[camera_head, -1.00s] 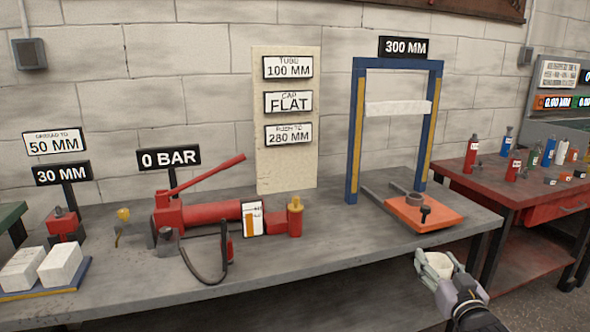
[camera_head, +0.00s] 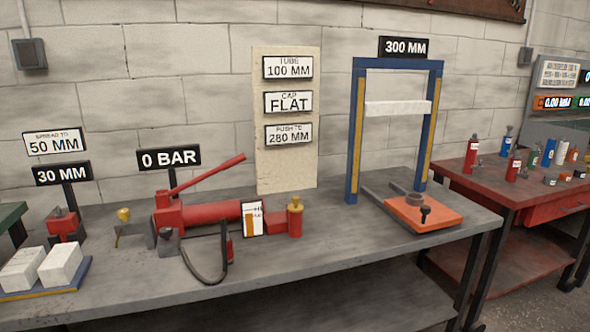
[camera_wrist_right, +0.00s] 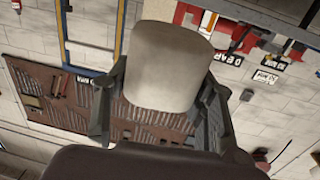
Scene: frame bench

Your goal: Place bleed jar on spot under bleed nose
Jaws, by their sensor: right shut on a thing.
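In the right wrist view my right gripper (camera_wrist_right: 160,95) is shut on a pale grey-white, rounded jar (camera_wrist_right: 170,62), with one dark finger on each side of it. Neither gripper shows in the head view. A red hand pump (camera_head: 212,214) with a raised lever lies on the bench (camera_head: 330,243). I cannot tell which part is the bleed nose, and no marked spot is clear.
A blue press frame (camera_head: 352,130) with an orange plate (camera_head: 424,212) stands on the bench's right. White blocks (camera_head: 60,264) lie on a blue tray at the front left. A red table (camera_head: 490,188) with several bottles is further right. The bench's front middle is clear.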

